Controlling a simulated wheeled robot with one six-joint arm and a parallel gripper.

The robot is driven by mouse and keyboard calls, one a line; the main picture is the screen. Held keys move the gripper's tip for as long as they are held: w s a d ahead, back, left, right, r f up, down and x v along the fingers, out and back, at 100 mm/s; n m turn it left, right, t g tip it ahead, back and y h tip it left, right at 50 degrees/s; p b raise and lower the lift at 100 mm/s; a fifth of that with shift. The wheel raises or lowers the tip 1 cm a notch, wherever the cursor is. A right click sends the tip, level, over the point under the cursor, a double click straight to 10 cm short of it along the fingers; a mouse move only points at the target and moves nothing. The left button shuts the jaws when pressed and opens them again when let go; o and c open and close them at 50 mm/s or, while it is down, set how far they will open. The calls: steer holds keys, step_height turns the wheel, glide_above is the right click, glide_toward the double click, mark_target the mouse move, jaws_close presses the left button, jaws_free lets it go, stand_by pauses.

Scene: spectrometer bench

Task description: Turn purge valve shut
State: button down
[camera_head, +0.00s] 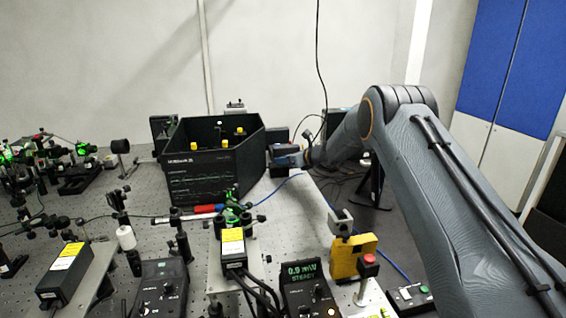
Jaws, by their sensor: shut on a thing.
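A black open-topped spectrometer box (205,165) with yellow-topped parts inside stands at the back of the bench. My gripper (274,153) reaches in from the right, at the right side of this box. It is shut on what appears to be the purge valve, which is small and largely hidden behind the jaws. I cannot make out the valve's handle or which way it points.
A blue hose (278,186) runs beside the box. Optics mounts crowd the left and front of the optical table. A lit meter (306,288) and a yellow block (352,256) stand at the front right. A black cable (319,60) hangs behind my gripper.

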steer(key=shift+w+d+f+n+y+b, duration=0.15)
steer(key=shift+n+y+b, duration=0.15)
steer(key=shift+b, duration=0.45)
steer(key=n+g+y+b, duration=0.1)
steer(key=b, duration=0.2)
steer(key=shift+w+g, duration=0.15)
steer(key=shift+g, duration=0.25)
steer(key=n+g+b, duration=0.1)
steer(key=b, duration=0.2)
steer(key=n+g+y+b, duration=0.1)
steer(key=b, duration=0.3)
steer(key=shift+w+d+n+g, duration=0.1)
steer(key=shift+w+n+g, duration=0.1)
steer(key=shift+n+g, duration=0.15)
steer(key=n+g+b, duration=0.1)
steer(key=b, duration=0.2)
steer(key=shift+b, duration=0.3)
steer(key=shift+n+b, duration=0.25)
steer(key=shift+b, duration=0.2)
steer(key=c, duration=1.7)
jaws_free()
step_height(320, 180, up, 10)
steer(key=shift+r+b, duration=0.15)
steer(key=shift+b, duration=0.45)
